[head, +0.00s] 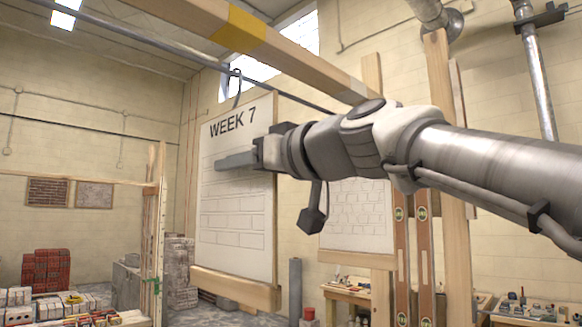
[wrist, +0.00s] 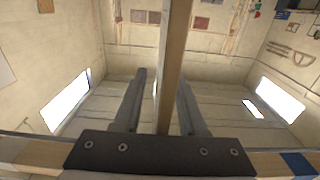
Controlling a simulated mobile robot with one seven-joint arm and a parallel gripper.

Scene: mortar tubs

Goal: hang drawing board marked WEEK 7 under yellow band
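The drawing board marked WEEK 7 (head: 232,225) is white with line drawings and a wooden bottom ledge. It is upright, with a dark hook (head: 237,92) at its top that appears to meet the dark rail (head: 185,52). The yellow band (head: 238,28) is on the wooden beam above, roughly over the hook in this view. My gripper (head: 236,161) is at the board's right edge, one finger in front of its face. In the wrist view my gripper (wrist: 161,88) has its fingers apart, with the board's edge (wrist: 174,60) between them. A gap shows at the left finger.
A second board with a brick pattern (head: 357,215) stands behind, right of the WEEK 7 board. Wooden posts (head: 440,100) and spirit levels (head: 424,250) stand at the right. Red bricks (head: 46,270) are at the lower left. A blue band (wrist: 298,163) shows in the wrist view.

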